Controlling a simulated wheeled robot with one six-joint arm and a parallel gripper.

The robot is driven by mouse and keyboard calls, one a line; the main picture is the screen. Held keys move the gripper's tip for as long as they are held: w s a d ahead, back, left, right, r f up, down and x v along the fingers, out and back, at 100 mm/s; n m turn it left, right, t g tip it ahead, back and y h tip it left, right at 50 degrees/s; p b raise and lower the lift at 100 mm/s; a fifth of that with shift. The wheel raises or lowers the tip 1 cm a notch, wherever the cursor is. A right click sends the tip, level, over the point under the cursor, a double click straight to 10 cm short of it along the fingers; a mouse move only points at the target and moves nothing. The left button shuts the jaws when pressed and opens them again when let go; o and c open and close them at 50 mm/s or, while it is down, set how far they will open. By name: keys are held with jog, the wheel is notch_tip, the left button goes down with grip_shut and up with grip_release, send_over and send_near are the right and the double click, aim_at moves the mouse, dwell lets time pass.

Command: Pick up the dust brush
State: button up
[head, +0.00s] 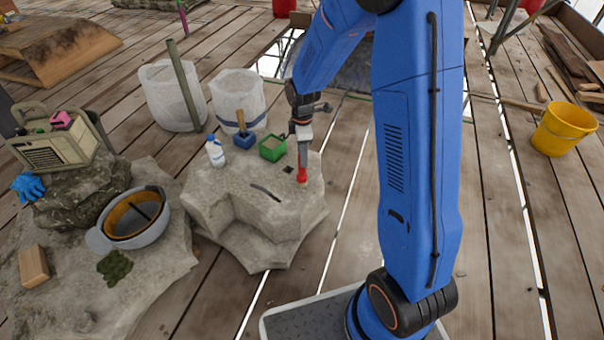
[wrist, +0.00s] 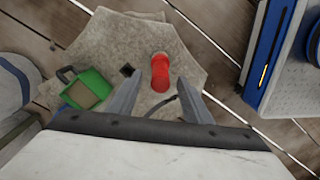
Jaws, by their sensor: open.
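My gripper (head: 303,158) points down over the pale stone block (head: 212,208). In the wrist view my gripper (wrist: 160,82) has its two fingers spread, with nothing between the pads that I can see held. A red upright object (head: 301,176) is right below the fingertips; in the wrist view the red object (wrist: 160,72) shows between and just beyond them. I cannot tell whether they touch. A blue piece with an upright tan handle (head: 243,136) stands at the block's back edge, left of my gripper. I cannot tell for sure which one is the dust brush.
A green open box (head: 272,148) and a white bottle (head: 215,152) stand on the block. A dark curved strip (head: 266,192) lies on its top. White sacks (head: 172,100) stand behind. A grey bucket (head: 131,218) is left; a yellow bucket (head: 563,129) is far right.

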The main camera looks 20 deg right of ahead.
aim_at(302, 170)
jog(key=shift+a+f, duration=0.1)
jog(key=shift+f, duration=3.05)
grip_shut()
